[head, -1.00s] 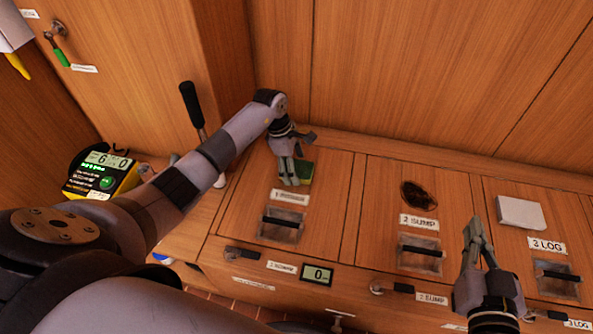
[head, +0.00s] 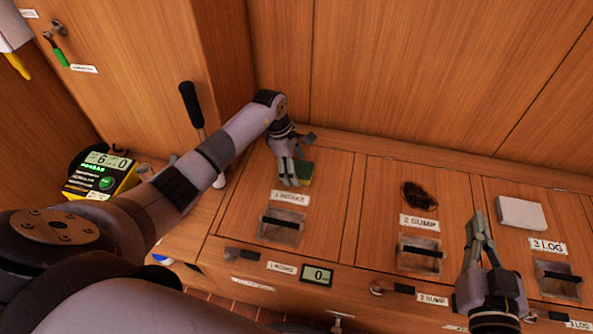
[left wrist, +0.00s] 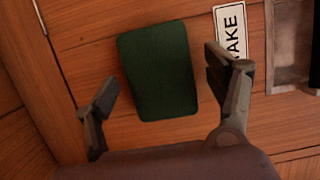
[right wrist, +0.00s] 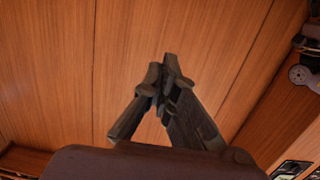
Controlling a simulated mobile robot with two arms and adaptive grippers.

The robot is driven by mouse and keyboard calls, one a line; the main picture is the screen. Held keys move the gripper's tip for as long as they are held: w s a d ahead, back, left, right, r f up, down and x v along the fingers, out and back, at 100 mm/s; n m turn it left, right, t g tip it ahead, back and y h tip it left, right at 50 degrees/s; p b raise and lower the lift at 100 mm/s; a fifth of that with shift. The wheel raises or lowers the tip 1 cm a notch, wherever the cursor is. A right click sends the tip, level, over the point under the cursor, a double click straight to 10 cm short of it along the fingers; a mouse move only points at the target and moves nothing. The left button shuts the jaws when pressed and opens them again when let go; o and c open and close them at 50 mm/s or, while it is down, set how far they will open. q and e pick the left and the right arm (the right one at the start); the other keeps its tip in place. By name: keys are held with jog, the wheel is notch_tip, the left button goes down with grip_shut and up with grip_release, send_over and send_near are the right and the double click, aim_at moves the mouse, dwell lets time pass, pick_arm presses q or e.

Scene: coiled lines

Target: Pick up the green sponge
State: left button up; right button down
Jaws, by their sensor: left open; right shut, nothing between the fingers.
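The green sponge (head: 305,172) lies on the wooden panel marked INTAKE, mostly hidden behind my left gripper in the head view. In the left wrist view the sponge (left wrist: 158,70) is a dark green block between the two spread fingers, with a gap on each side. My left gripper (head: 292,183) is open and above the sponge; its fingers also show in the left wrist view (left wrist: 160,95). My right gripper (head: 475,218) is shut and empty over the panels at the right; its fingertips meet in the right wrist view (right wrist: 168,75).
An INTAKE label (head: 290,198) and a recessed handle (head: 282,227) lie in front of the sponge. A dark round hole or patch (head: 419,196) is on the SUMP panel. A white block (head: 521,213) lies on the LOG panel. A black-gripped lever (head: 192,105) stands beside my left arm.

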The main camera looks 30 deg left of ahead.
dwell(0.4)
pick_arm(q)
jog(key=shift+f, duration=0.1)
dwell(0.3)
jog(key=shift+c, duration=0.6)
jog(key=c, duration=0.7)
